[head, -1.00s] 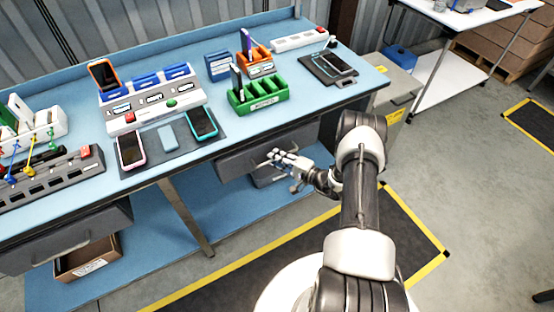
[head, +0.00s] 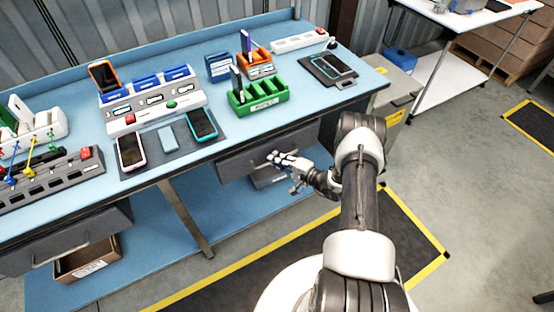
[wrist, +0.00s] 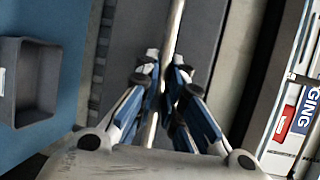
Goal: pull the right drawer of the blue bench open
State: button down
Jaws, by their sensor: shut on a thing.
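The blue bench (head: 110,85) crosses the left and middle of the head view. Its right drawer (head: 238,164) is a dark grey box under the benchtop's front edge. How far it stands out is hard to tell. My gripper (head: 272,158) is at the drawer's front. In the wrist view, my gripper's fingers (wrist: 167,68) are closed around the drawer's pale bar handle (wrist: 174,28), which runs between them. The dark drawer front (wrist: 140,40) lies just behind the handle. My gripper hides part of the handle in the head view.
The left drawer (head: 70,238) hangs above a cardboard box (head: 88,258). A grey bin (head: 268,180) sits on the lower shelf below the right drawer. Phones, chargers and a green rack (head: 258,95) stand on the benchtop. A grey cabinet (head: 398,85) stands right of the bench.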

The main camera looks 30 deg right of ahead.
jog(key=shift+s, duration=0.15)
jog(key=s+d+p, duration=0.1)
jog(key=s+p, duration=0.3)
jog(key=s, duration=2.4)
jog(key=shift+s, duration=0.1)
jog(key=c, duration=2)
grip_release()
jog(key=shift+o, duration=0.2)
jog(key=v, duration=1.2)
jog(key=shift+r, duration=0.1)
